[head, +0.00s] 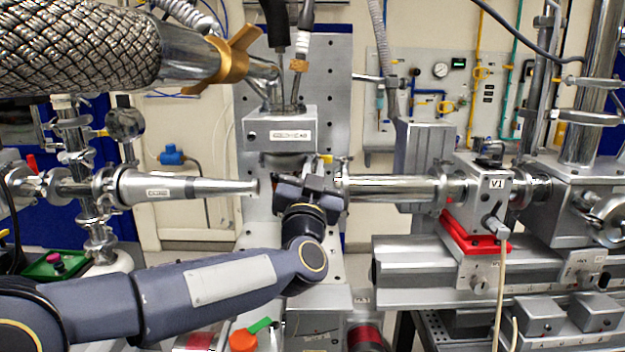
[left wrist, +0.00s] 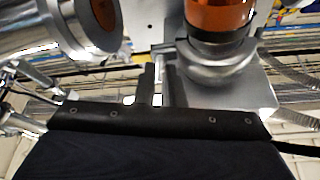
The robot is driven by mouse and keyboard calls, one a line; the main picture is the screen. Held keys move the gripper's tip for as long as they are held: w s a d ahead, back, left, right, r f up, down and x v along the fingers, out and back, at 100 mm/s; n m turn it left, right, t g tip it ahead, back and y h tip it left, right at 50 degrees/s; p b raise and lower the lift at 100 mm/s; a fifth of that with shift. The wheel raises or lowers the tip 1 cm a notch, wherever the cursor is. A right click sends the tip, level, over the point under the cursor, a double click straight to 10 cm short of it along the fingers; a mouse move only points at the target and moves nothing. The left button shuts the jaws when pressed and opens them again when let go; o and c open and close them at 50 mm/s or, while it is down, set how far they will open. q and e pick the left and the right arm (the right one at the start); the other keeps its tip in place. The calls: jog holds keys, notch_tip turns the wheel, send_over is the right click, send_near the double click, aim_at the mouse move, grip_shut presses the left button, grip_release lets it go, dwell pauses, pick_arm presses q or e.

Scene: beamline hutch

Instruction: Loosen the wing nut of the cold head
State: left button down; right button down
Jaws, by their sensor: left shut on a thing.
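The cold head (head: 280,134) is a grey block with a white label and cables on top, mounted at the centre before a blue-edged plate. Just below its right side a small yellow wing nut (head: 326,159) shows; most of it is hidden by my gripper. My left gripper (head: 322,173) reaches up from below and is shut on this wing nut. My right gripper is not in view.
A braided hose (head: 75,45) with a large brass wing clamp (head: 235,55) hangs close at upper left. A tapered tube (head: 185,187) lies left of my gripper, and a steel beam pipe (head: 395,188) runs right to the valve V1 (head: 485,190) on a red base.

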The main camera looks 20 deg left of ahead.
pick_arm(q)
jog(key=shift+n+y, duration=0.4)
jog(key=shift+n, duration=0.4)
jog(key=c, duration=1.6)
grip_release()
jog(key=shift+w, duration=0.1)
jog(key=shift+c, duration=0.2)
